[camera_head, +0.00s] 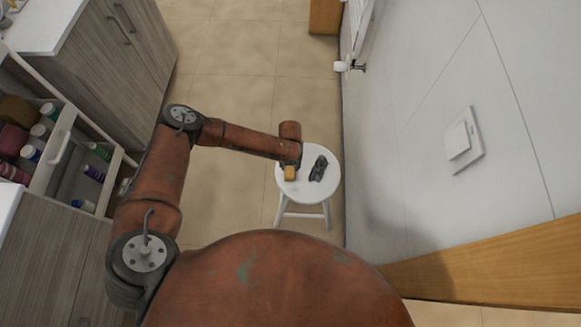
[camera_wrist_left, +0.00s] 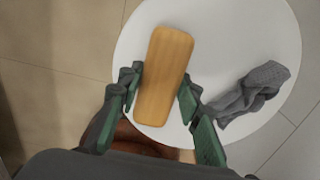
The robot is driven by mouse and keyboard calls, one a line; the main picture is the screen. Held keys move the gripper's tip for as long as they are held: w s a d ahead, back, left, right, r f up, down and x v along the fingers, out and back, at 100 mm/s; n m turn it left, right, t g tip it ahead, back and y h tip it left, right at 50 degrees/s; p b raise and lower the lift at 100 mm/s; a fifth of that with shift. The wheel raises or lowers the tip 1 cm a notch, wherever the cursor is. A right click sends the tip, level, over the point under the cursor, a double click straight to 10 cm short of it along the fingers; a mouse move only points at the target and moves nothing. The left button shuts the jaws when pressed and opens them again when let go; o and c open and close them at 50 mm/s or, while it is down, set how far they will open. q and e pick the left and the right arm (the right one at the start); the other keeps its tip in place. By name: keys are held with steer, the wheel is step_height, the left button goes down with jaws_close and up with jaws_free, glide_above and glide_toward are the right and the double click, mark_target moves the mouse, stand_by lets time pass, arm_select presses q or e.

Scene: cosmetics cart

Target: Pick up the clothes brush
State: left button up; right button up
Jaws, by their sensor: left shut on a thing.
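The clothes brush shows as a wooden block with rounded corners (camera_wrist_left: 164,76) in the left wrist view. In the head view its light wooden end (camera_head: 290,173) shows at the left part of the white stool's seat. My left gripper (camera_wrist_left: 160,92) is shut on the brush, with one green finger on each side of it. In the head view the left gripper (camera_head: 290,165) is over the stool, and the arm hides part of the brush. I cannot tell whether the brush touches the seat. My right gripper is not in view.
A white round stool (camera_head: 322,195) stands beside the wall. A crumpled dark grey cloth (camera_wrist_left: 250,95) lies on its seat, right of the brush. An open drawer with several bottles (camera_head: 72,185) is at the left. A wall switch (camera_head: 463,140) is at the right.

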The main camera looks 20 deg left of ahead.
mark_target(289, 168)
arm_select(q)
jaws_close()
steer(key=shift+r, duration=0.5)
step_height(289, 168, up, 3)
steer(key=shift+f+p, duration=0.15)
steer(key=shift+p, duration=0.5)
steer(key=shift+s+r+p, duration=0.65)
steer(key=shift+s+r, duration=0.15)
steer(key=shift+r, duration=0.25)
steer(key=s+r+p, duration=0.1)
steer(key=r, duration=0.1)
steer(key=s+r+p, duration=0.1)
steer(key=s+r, duration=0.1)
steer(key=shift+s+a+r, duration=0.1)
steer(key=shift+s, duration=0.2)
steer(key=s+r+p, duration=0.2)
steer(key=s+r, duration=0.1)
steer(key=s, duration=0.5)
steer(key=shift+s+a+p, duration=0.15)
steer(key=shift+s+p, duration=0.2)
steer(key=shift+s, duration=0.05)
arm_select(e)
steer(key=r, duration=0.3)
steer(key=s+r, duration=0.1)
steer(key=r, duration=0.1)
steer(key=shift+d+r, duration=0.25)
